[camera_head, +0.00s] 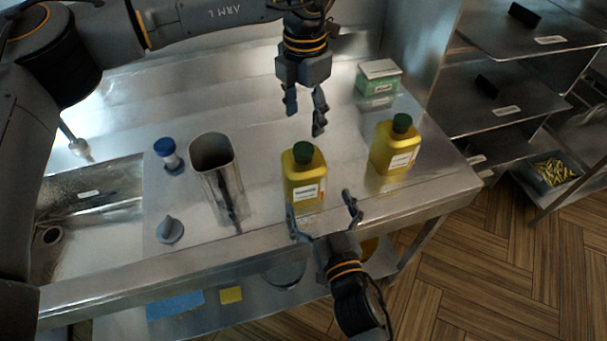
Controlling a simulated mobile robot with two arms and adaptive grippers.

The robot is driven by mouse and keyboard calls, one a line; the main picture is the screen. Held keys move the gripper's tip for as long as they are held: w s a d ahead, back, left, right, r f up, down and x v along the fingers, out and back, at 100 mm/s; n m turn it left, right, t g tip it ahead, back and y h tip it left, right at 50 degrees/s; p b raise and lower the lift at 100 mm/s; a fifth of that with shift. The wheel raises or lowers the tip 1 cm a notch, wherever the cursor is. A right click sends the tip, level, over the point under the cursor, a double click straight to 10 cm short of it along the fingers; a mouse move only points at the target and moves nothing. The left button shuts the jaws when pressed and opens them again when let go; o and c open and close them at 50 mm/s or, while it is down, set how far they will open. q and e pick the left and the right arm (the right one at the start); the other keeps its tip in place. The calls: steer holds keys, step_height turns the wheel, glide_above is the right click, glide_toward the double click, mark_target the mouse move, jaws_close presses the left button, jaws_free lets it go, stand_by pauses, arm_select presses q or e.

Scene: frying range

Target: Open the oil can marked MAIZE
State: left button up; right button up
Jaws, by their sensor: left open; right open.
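Two yellow oil cans with green caps stand upright on the steel counter (110,120). One can (303,175) is near the middle, the other can (393,150) is to its right. Each has a white label, but the print is too small to read, so I cannot tell which is marked MAIZE. Both caps are on. My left gripper (305,112) is open and empty, above and behind the middle can's green cap (303,152). My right gripper (325,214) is open and empty, in front of the middle can near the counter's front edge, apparently not closed around it.
A tall metal container (215,165), a blue-capped jar (168,155) and a grey funnel-like piece (170,230) stand left of the cans. A sink (85,200) is at far left. A green and white box (378,78) sits behind. Steel shelves (500,95) rise at right.

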mark_target(304, 163)
arm_select(q)
steer(key=shift+w+f, duration=0.1)
steer(key=shift+w, duration=0.15)
arm_select(e)
steer(key=x, duration=1)
steer(key=shift+w+f, duration=0.1)
steer(key=shift+w, duration=0.05)
arm_select(q)
steer(key=shift+w+a, duration=0.1)
arm_select(e)
steer(key=shift+w+a, duration=0.1)
steer(key=shift+w, duration=0.3)
steer(key=shift+s, duration=0.1)
steer(key=shift+c, duration=0.4)
